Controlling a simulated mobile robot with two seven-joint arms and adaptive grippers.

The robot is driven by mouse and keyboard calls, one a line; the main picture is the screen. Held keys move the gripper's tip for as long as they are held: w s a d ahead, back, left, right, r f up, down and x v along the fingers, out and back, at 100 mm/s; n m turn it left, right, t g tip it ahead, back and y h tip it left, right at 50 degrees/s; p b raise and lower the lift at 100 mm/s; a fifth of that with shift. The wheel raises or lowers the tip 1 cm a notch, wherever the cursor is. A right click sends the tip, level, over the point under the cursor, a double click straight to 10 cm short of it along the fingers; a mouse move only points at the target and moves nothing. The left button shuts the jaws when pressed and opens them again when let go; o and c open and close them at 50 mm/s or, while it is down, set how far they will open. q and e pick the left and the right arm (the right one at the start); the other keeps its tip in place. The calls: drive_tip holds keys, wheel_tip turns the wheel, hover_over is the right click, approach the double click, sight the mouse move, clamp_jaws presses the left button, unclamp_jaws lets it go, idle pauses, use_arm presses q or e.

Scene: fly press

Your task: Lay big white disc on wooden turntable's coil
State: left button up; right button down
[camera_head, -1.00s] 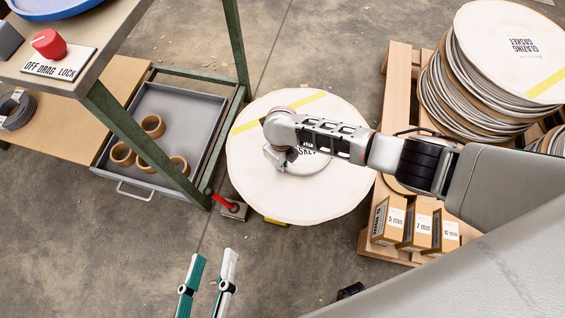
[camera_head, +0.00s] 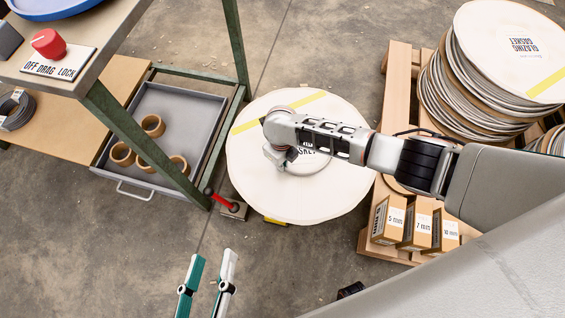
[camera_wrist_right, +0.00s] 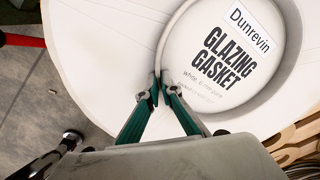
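The big white disc (camera_head: 258,175), with a yellow stripe, lies flat under my right arm in the head view; what bears it is hidden. In the right wrist view, its raised central ring (camera_wrist_right: 160,55) surrounds a "Glazing Gasket" label (camera_wrist_right: 228,58). My right gripper (camera_wrist_right: 161,87) has its fingertips closed on this ring's wall, one on each side. My left gripper (camera_head: 214,254) is open and empty above the floor, apart from the disc. A round blue rim (camera_head: 68,12) shows at the top left, cut off by the frame; I cannot tell whether it belongs to the turntable.
A pallet (camera_head: 396,70) at the right bears a stack of similar discs (camera_head: 500,50) and small boxes (camera_head: 388,222). A green-legged bench (camera_head: 140,135) with a red knob (camera_head: 48,43) stands left, over a grey drawer (camera_head: 190,110) holding tape rolls. The floor at bottom left is clear.

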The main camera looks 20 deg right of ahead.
drive_tip(key=shift+f, duration=0.35)
idle(0.5)
drive_tip(key=shift+f+b, duration=0.4)
drive_tip(key=shift+b, duration=0.05)
idle(0.4)
drive_tip(key=c, duration=2.2)
unclamp_jaws()
drive_tip(key=shift+o, duration=0.6)
